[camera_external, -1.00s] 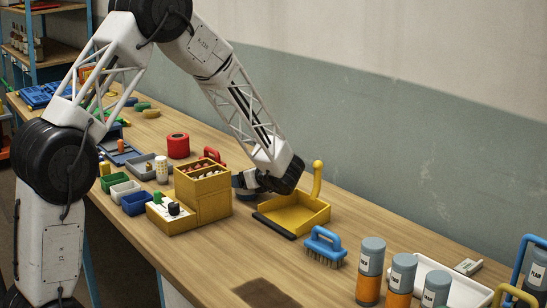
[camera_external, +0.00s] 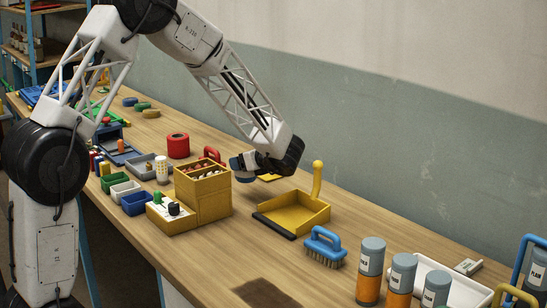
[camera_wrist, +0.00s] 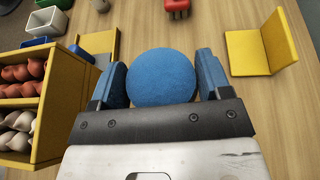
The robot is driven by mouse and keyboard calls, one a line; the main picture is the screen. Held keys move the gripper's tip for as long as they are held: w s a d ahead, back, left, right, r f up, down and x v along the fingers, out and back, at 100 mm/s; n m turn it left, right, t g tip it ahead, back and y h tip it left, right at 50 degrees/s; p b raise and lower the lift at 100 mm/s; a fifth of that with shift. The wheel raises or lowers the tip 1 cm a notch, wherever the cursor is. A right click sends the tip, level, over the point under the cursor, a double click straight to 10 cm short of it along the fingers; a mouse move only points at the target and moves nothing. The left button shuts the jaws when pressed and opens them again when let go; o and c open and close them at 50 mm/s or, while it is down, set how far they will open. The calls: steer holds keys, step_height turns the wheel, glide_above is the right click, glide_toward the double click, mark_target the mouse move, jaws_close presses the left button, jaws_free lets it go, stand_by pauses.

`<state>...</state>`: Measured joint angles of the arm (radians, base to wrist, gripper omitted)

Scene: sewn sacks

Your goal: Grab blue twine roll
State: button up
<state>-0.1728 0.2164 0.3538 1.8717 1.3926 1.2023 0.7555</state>
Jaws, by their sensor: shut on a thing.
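The blue twine roll (camera_wrist: 161,78) shows as a round blue shape in the wrist view, between the two blue fingers of my gripper (camera_wrist: 160,70). My gripper is shut on it, with a finger at either side. In the external view my gripper (camera_external: 244,166) is above the table, just behind the yellow box and left of the yellow dustpan. There the roll is hard to tell apart from the blue fingers.
The yellow box (camera_external: 206,190) with sacks in its compartments stands close in front of my gripper. The yellow dustpan (camera_external: 293,213) and a blue brush (camera_external: 324,244) lie to the right. A red roll (camera_external: 178,146) stands to the left.

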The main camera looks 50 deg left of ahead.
steer(key=shift+r, duration=2.3)
